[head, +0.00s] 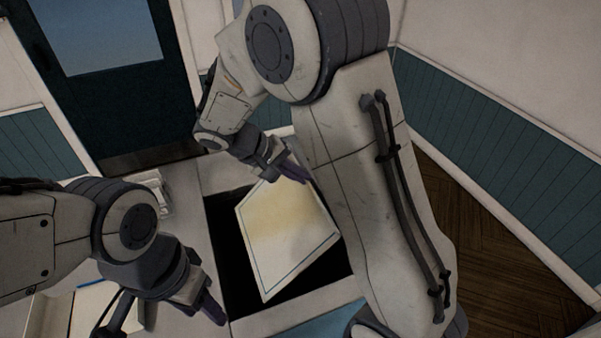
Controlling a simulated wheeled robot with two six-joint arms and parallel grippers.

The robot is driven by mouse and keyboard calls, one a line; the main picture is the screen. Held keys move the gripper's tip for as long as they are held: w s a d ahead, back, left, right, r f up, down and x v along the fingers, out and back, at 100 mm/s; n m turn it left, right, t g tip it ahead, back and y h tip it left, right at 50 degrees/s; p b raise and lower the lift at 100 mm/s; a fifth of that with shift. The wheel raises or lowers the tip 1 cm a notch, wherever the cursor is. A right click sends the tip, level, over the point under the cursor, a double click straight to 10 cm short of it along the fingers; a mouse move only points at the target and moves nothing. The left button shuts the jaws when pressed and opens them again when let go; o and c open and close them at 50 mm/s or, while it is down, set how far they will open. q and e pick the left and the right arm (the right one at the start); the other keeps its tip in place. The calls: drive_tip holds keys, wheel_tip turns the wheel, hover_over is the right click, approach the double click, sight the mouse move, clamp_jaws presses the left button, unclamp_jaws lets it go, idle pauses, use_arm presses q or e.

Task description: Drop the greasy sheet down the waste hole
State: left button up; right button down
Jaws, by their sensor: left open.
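The greasy sheet (285,235) is pale with a yellowish stain and a thin dark line near its edge. It hangs tilted over the dark square waste hole (228,265) in the light counter. My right gripper (292,172) is at the sheet's upper edge and looks shut on it; the exact contact is partly hidden. My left gripper (168,314) is open and empty, low over the counter to the left of the hole.
A white item with a blue edge (92,298) lies at the lower left, partly behind my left gripper. A small pale container (155,190) stands on the counter left of the hole. A dark door (105,105) and panelled walls are behind. Wooden floor (490,255) shows at right.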

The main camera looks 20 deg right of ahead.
drive_tip(key=c, duration=1)
unclamp_jaws()
drive_tip(key=b+v, duration=0.1)
drive_tip(key=v, duration=0.9)
drive_tip(key=shift+a+r+b, duration=0.15)
drive_tip(key=shift+r+b, duration=0.05)
drive_tip(key=shift+b, duration=0.1)
drive_tip(key=s+a+f+n+y, duration=0.2)
drive_tip(key=s+y, duration=0.1)
drive_tip(key=s, duration=0.4)
drive_tip(key=s+a+f+n+y, duration=0.3)
drive_tip(key=s, duration=0.5)
drive_tip(key=s+a+f+n+y, duration=0.2)
drive_tip(key=s+y, duration=0.1)
drive_tip(key=s, duration=0.4)
drive_tip(key=shift+s+a+f, duration=0.15)
drive_tip(key=shift+s+a, duration=0.1)
drive_tip(key=shift+a, duration=0.15)
